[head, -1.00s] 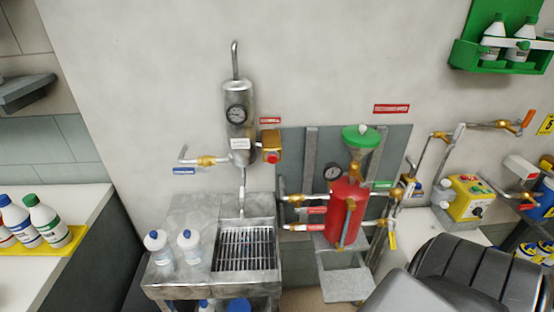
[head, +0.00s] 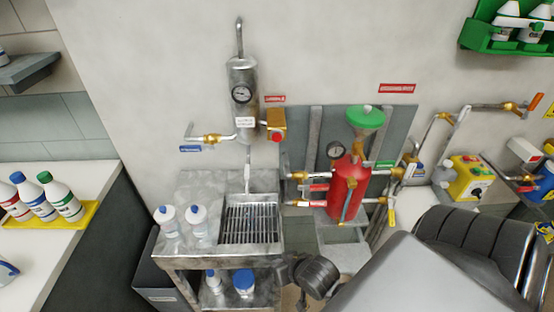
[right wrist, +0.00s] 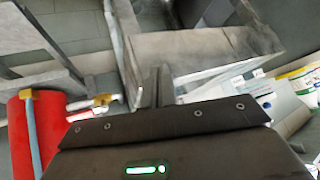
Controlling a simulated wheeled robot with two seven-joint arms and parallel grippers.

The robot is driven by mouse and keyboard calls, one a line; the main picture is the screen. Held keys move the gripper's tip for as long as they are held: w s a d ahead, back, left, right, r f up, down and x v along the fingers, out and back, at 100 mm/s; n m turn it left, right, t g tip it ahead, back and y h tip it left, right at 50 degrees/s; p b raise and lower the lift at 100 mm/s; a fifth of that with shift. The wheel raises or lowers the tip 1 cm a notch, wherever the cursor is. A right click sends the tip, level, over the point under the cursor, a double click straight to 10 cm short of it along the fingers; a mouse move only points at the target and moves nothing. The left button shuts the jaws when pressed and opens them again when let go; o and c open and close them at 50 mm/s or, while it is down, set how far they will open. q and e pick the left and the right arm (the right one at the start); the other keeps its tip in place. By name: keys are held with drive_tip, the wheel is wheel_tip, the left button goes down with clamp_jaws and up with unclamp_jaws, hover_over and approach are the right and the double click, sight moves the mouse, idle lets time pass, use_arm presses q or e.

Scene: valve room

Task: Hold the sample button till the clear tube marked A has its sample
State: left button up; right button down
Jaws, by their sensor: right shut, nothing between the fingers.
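A red button (head: 276,138) sits on the brass box beside the steel sampling cylinder (head: 243,90) on the wall. A thin spout (head: 247,180) runs down from the cylinder to a grated sink (head: 251,222). I cannot make out a clear tube marked A; two clear bottles with blue-white caps, one of them this bottle (head: 199,228), stand left of the grate. My right gripper (head: 284,270) is low in front of the bench, well below the button and apart from it. In the right wrist view its fingers (right wrist: 156,84) are together and empty. My left gripper is out of view.
A red tank (head: 347,190) with a green funnel (head: 365,117) and pipes stands right of the sink, above a grey step (head: 345,255). Bottles in a yellow tray (head: 70,232) stand on the left counter.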

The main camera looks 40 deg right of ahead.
sight(277, 137)
drive_tip(key=w+d+r+m+t, duration=0.3)
drive_tip(key=r+m+t, duration=0.1)
drive_tip(key=r, duration=0.4)
drive_tip(key=w+d+r+m+t+h, duration=0.1)
drive_tip(key=w+d+r+m+t, duration=0.2)
drive_tip(key=r+m+t, duration=0.2)
drive_tip(key=w+d+r+m+t, duration=0.3)
drive_tip(key=r+t, duration=0.4)
drive_tip(key=r, duration=0.4)
drive_tip(key=shift+w+d+m, duration=0.15)
drive_tip(key=shift+w+m, duration=0.45)
drive_tip(key=shift+m, duration=0.4)
drive_tip(key=shift+r, duration=0.1)
drive_tip(key=w+d+b, duration=0.2)
drive_tip(key=w+d, duration=0.3)
drive_tip(key=w, duration=0.2)
drive_tip(key=shift+d, duration=0.15)
